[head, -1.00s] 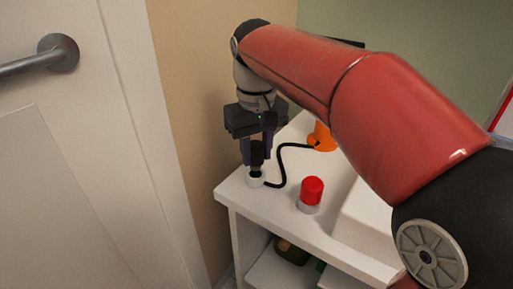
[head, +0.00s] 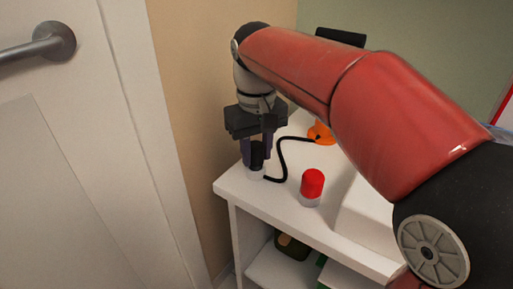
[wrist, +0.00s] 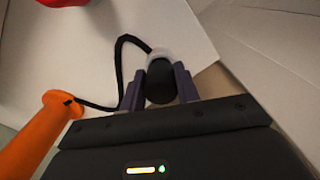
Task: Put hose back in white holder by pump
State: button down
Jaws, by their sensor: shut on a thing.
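My gripper (head: 257,158) points down over the near left corner of the white shelf top. It is shut on the black end of the hose (wrist: 160,84), between the purple fingers in the wrist view. The white holder (head: 255,176) stands on the shelf top directly below the fingers, with the black end at its mouth. How deep the end sits inside is hidden. The hose's thin black cord (head: 283,155) curves from the holder area to the orange pump (head: 320,133). The pump also shows at the left of the wrist view (wrist: 45,130).
A red-capped white container (head: 312,185) stands right of the holder on the white shelf unit (head: 285,200). A white box (head: 368,215) is further right. A white door with a metal handle (head: 45,42) is at left. Dark and green items lie on the lower shelf.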

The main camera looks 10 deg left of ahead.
aim_at(257, 146)
jog(key=shift+f+b, duration=0.3)
jog(key=shift+f, duration=0.25)
jog(key=c, duration=0.9)
grip_release()
jog(key=shift+c, duration=0.2)
jog(key=shift+r, duration=0.15)
notch_tip(257, 146, up, 8)
jog(key=shift+f+p, duration=0.2)
jog(key=shift+p, duration=0.7)
